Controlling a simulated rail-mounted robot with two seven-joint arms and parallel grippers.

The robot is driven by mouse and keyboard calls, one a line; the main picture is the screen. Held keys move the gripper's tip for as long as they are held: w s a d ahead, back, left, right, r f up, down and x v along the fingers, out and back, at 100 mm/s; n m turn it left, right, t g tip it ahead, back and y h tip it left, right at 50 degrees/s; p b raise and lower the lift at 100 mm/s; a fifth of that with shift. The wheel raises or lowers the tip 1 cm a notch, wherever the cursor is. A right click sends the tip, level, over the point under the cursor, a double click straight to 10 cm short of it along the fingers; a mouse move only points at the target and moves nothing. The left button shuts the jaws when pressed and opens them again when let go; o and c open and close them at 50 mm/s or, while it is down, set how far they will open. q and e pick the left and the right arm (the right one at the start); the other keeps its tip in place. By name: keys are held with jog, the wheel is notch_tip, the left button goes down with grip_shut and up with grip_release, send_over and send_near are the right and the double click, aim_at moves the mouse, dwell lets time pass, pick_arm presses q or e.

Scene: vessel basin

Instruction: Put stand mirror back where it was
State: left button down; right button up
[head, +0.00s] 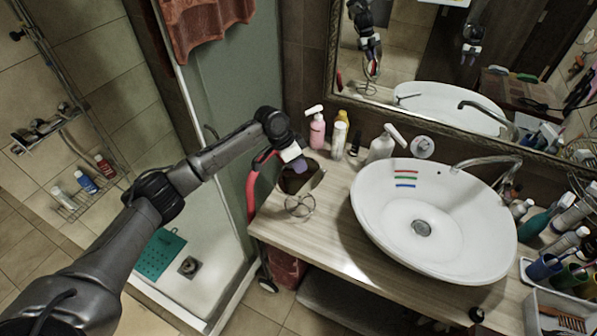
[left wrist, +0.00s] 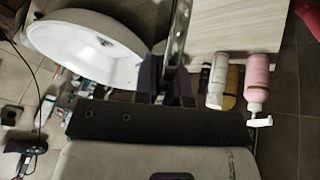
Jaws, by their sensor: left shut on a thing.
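The stand mirror (head: 303,181) is a round mirror on a thin metal stand with a ring-like base. In the head view it is at the left end of the wooden counter, its base over or on the wood; I cannot tell whether it touches. My left gripper (head: 297,163) is shut on its upper edge. In the left wrist view, the left gripper (left wrist: 168,88) grips the mirror (left wrist: 180,35), seen nearly edge-on. The fingers hide part of its rim. My right gripper is not directly in view.
The white oval basin (head: 385,225) stands right of the mirror on the counter (head: 330,232). A pink bottle (head: 317,131), a white bottle (head: 338,140) and a pump dispenser (head: 381,146) stand behind. A red hose-like thing (head: 252,190) hangs left of the counter. The front-left counter is clear.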

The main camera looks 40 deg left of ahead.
aim_at(300, 191)
pick_arm(q)
jog(key=shift+f, duration=1.75)
jog(key=c, duration=1.2)
grip_release()
